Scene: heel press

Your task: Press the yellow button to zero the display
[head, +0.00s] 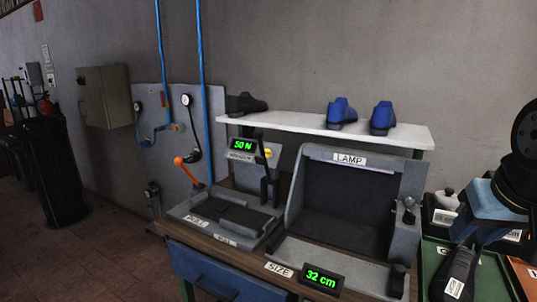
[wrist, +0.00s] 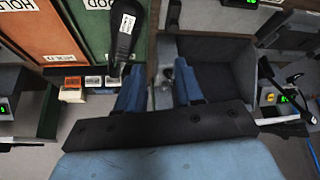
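The yellow button (head: 267,153) shows in the head view as a small patch right of the green display (head: 241,145), which reads 50 N. A black upright lever (head: 265,172) stands close beside and partly in front of the button.
The lamp box (head: 347,158) stands right of the press, with a 32 cm display (head: 322,279) in front. A shelf (head: 300,124) with shoes runs behind. An orange-knobbed handle (head: 178,161) rises at left. A black shoe (head: 461,273) lies at the trays at right.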

